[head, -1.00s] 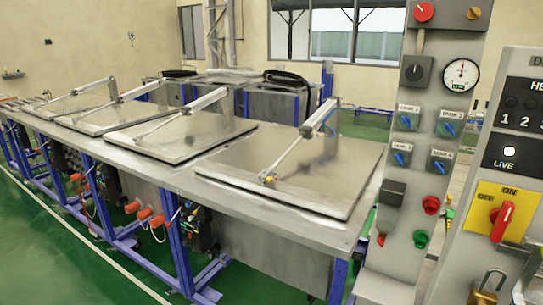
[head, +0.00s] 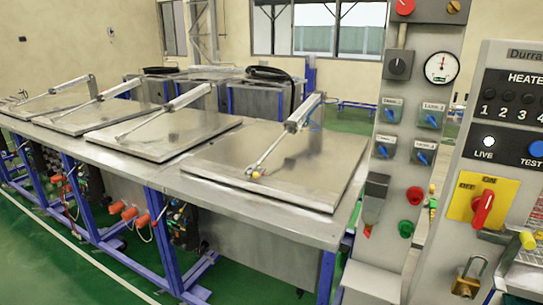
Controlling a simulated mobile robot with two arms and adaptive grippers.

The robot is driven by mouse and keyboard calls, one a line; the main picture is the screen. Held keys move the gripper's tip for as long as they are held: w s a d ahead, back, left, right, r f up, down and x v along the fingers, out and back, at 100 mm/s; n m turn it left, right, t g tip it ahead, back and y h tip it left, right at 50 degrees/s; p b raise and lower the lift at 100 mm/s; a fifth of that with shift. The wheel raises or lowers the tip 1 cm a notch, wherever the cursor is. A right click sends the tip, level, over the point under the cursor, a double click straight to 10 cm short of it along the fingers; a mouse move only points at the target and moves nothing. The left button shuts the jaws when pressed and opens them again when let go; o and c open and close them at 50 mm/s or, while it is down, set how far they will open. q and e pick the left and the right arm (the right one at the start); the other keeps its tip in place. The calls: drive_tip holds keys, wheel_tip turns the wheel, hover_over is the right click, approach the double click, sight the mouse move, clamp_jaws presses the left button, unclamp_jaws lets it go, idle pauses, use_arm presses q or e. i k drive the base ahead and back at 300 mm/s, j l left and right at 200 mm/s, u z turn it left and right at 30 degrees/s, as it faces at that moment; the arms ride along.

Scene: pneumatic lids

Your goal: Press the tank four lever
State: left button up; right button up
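A narrow grey control panel (head: 402,185) stands right of the tanks with a two-by-two set of small blue levers. The lower-right lever (head: 422,157) looks like the tank four one, but its label is too blurred to read surely. The other blue levers are at upper left (head: 391,113), upper right (head: 431,119) and lower left (head: 382,150). All four sit in small grey plates, and nothing touches them. Several tanks with flat steel lids (head: 280,165) run along the metal bench, all lids down. Neither of my grippers is in view.
A second panel (head: 477,155) at the right has a yellow switch plate (head: 482,196) with a red handle, and a padlock (head: 467,278) below. Red (head: 414,194) and green (head: 405,228) buttons sit below the levers. Green floor is open at the lower left.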

sight(154, 225)
drive_tip(key=i+j+u, duration=0.1)
drive_tip(key=u, duration=0.65)
drive_tip(key=i+u, duration=0.35)
drive_tip(key=i, duration=0.2)
drive_tip(key=i+l+u, duration=0.35)
drive_tip(key=i, duration=0.15)
drive_tip(key=i+l, duration=0.2)
drive_tip(key=i, duration=0.3)
